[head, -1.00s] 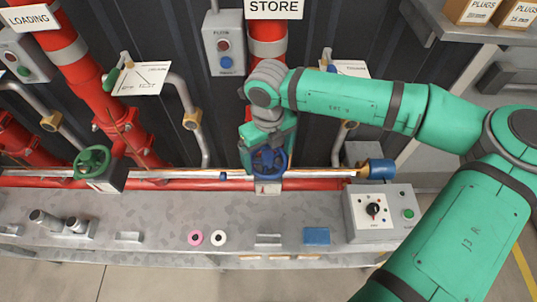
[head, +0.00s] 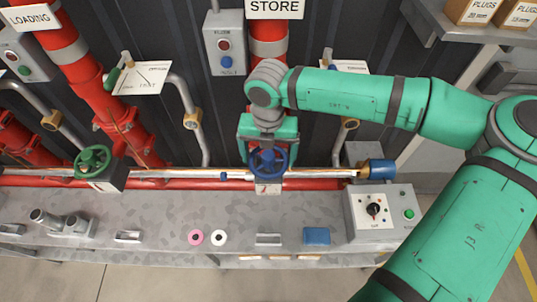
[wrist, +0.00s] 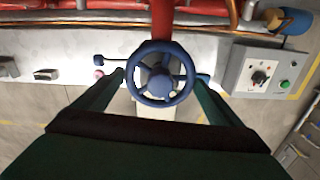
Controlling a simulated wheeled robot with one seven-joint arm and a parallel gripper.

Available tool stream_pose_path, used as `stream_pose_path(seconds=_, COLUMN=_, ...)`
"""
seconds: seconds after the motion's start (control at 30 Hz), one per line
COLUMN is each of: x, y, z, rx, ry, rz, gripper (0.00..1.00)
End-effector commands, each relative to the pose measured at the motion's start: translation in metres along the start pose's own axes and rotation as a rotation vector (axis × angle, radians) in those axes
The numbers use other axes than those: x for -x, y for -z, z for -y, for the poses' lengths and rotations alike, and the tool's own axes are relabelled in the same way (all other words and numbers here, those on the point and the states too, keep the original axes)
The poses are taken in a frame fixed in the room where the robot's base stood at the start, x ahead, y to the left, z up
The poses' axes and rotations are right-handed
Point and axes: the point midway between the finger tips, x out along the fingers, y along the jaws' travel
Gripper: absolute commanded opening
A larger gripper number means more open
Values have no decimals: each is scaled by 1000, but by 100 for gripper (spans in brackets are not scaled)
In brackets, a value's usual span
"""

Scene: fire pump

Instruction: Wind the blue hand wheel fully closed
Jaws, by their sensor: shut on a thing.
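The blue hand wheel (head: 267,161) is on the red STORE pipe, above the bench. It also shows in the wrist view (wrist: 160,92), with its rim, spokes and central hub in sight. My gripper (head: 268,150) is at the wheel from above and behind. In the wrist view its two green fingers (wrist: 160,80) reach up on both sides of the wheel, and it is shut on the wheel's rim. The exact finger contact is partly hidden by the rim.
A green hand wheel (head: 92,160) is on the LOADING pipe at the left. A grey control box (head: 378,208) with a black knob and green button stands at right. A pink ring (head: 195,237), a white ring (head: 218,237) and a blue block (head: 316,236) lie on the bench (head: 150,230).

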Motion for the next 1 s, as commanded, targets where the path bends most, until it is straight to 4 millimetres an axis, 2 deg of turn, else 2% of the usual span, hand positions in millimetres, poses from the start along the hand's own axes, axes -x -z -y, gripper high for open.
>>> stream_pose_path(seconds=0.4, x=2, y=-3, z=-1, rx=-456, ry=-2, rz=8, gripper=63)
stream_pose_path(seconds=0.57, x=2, y=-3, z=-1, rx=-524, ry=-4, rz=8, gripper=63)
stream_pose_path(seconds=0.87, x=2, y=-4, z=-1, rx=-539, ry=-4, rz=9, gripper=63)
stream_pose_path(seconds=1.0, x=2, y=-4, z=-1, rx=-660, ry=-4, rz=9, gripper=63)
